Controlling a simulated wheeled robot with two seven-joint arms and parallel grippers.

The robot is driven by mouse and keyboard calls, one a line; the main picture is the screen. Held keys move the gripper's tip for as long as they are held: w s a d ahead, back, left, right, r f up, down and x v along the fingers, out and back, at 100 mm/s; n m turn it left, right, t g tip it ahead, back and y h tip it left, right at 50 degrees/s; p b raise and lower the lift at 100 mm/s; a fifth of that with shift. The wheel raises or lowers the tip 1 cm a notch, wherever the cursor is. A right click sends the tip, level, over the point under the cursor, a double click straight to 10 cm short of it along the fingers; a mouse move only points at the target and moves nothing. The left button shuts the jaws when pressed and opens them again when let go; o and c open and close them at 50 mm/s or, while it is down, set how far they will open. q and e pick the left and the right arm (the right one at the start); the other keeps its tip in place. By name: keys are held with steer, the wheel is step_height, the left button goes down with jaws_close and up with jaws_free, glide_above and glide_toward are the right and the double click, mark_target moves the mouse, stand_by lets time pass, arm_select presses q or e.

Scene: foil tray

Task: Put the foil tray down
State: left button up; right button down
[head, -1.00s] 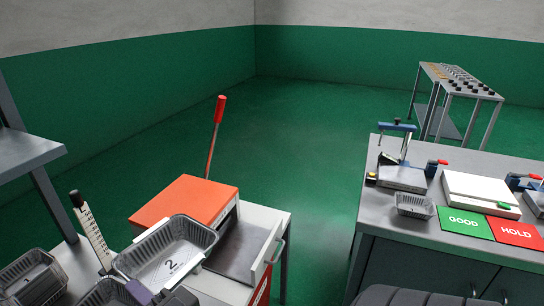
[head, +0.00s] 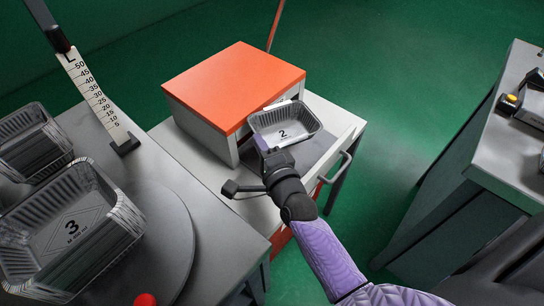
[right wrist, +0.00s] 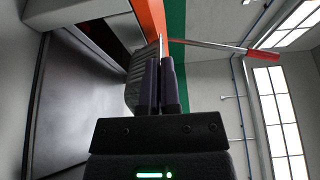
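A foil tray marked 2 (head: 301,117) is upright in front of the orange-topped machine (head: 232,84), over its grey plate (head: 325,125). I cannot tell whether its base touches the plate. My right gripper (head: 262,145) reaches it from the front and is shut on its near wall. In the right wrist view the two dark fingers (right wrist: 161,85) are close together, with the ribbed tray side (right wrist: 138,85) against them. My left gripper is not in view.
A grey table at the left holds stacked trays marked 3 (head: 72,235), more trays (head: 30,140), a round plate (head: 160,235) and an upright scale (head: 95,90). A handle (head: 345,165) sticks out at the machine's right. Another grey bench (head: 515,140) stands right, across green floor.

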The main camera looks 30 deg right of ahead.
step_height(320, 180, down, 9)
steer(key=b, duration=0.4)
steer(key=shift+f, duration=0.1)
steer(key=shift+w, duration=0.35)
steer(key=w+b, duration=0.2)
steer(key=w, duration=0.1)
steer(key=shift+w, duration=0.35)
steer(key=shift+s+f+b, duration=0.15)
steer(key=shift+f+b, duration=0.35)
steer(key=shift+f, duration=0.05)
steer(key=shift+r, duration=0.2)
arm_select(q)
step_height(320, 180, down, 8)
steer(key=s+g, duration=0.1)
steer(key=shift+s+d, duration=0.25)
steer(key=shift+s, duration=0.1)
